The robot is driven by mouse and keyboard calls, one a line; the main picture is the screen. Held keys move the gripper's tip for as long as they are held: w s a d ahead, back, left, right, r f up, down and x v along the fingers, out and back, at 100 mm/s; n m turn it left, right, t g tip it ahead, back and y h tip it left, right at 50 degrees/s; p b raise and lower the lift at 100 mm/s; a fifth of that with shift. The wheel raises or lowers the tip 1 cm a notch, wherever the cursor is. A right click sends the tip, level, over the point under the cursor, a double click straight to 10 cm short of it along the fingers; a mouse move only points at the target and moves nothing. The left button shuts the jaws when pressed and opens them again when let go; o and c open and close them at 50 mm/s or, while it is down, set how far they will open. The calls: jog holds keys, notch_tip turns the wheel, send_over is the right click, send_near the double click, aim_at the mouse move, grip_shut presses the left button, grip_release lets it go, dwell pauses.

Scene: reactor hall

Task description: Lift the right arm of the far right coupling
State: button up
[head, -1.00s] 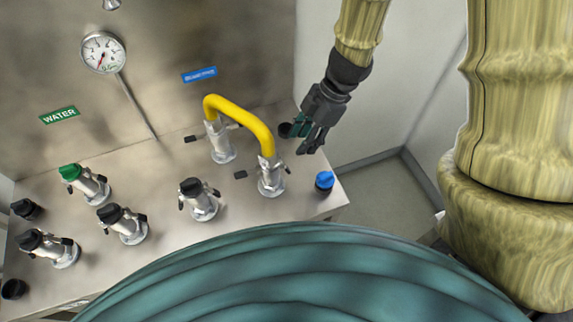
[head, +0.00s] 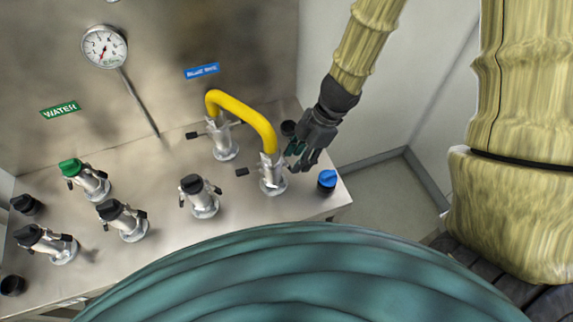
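A yellow bent hose (head: 243,108) joins two silver couplings on the steel bench. The front coupling (head: 271,176) is the rightmost. Its left arm (head: 242,172) sticks out to the side; its right side is close to my gripper, and I cannot tell that arm's exact angle. The back coupling (head: 223,141) has its left arm (head: 194,135) sticking out and its right arm (head: 236,123) partly behind the hose. My gripper (head: 297,159) points down just right of the front coupling, with its fingers apart and nothing seen between them. Contact with the right arm cannot be told.
A blue-topped knob (head: 327,181) stands near the bench's right edge, just below my gripper. A dark knob (head: 288,128) is behind it. Several black-capped couplings, such as this one (head: 200,195), and a green-capped one (head: 85,178) stand left. A gauge (head: 105,47) is on the wall.

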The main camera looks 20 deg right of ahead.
jog(key=shift+x, duration=1.35)
grip_shut()
